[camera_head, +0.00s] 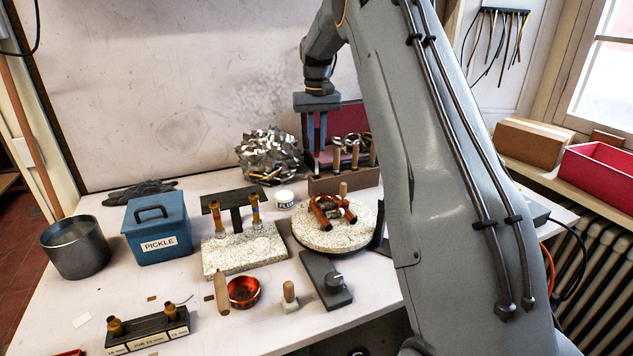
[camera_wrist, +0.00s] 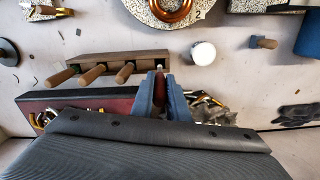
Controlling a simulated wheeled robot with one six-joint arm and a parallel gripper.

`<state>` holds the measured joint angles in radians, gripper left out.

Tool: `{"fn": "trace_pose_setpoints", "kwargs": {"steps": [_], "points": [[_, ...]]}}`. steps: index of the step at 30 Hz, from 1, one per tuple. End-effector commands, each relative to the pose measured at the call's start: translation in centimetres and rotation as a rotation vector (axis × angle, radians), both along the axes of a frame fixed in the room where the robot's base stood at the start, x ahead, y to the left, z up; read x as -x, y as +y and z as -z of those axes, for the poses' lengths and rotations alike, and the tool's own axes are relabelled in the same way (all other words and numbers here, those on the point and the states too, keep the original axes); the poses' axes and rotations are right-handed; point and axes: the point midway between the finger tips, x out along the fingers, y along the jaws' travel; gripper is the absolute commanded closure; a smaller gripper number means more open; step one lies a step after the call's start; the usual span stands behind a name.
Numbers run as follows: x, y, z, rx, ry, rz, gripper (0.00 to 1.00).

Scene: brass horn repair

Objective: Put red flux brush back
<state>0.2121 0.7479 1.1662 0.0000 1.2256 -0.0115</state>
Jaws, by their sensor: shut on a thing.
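My gripper (camera_head: 317,150) points down at the back of the bench, by the left end of the wooden rack (camera_head: 350,184). In the wrist view my gripper (camera_wrist: 160,92) is shut on a slim, dark red handle, the red flux brush (camera_wrist: 160,80). The brush is at the end of the wooden rack (camera_wrist: 95,59); whether it sits in a slot or hovers over it I cannot tell. Its lower end is hidden. Several pale wooden handles (camera_wrist: 92,74) stick out of the rack. The white flux jar (camera_head: 284,199) stands left of the rack in the head view.
A red box (camera_head: 351,117) stands behind the rack, close to my fingers. A heap of shiny metal scraps (camera_head: 268,153) lies to its left. A round speckled slab (camera_head: 338,235) with copper tubing is in front. A blue pickle box (camera_head: 157,228) stands further left.

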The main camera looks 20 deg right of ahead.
Motion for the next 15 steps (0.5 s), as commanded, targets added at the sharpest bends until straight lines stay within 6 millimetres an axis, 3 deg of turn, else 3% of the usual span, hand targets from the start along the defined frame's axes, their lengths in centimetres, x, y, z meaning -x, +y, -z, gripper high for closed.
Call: {"fn": "trace_pose_setpoints", "kwargs": {"steps": [6, 15], "points": [[0.1, 0.0, 3.3, 0.0, 0.001, 0.0, 1.0], [0.1, 0.0, 6.1, -0.001, 0.003, 0.0, 1.0]]}}
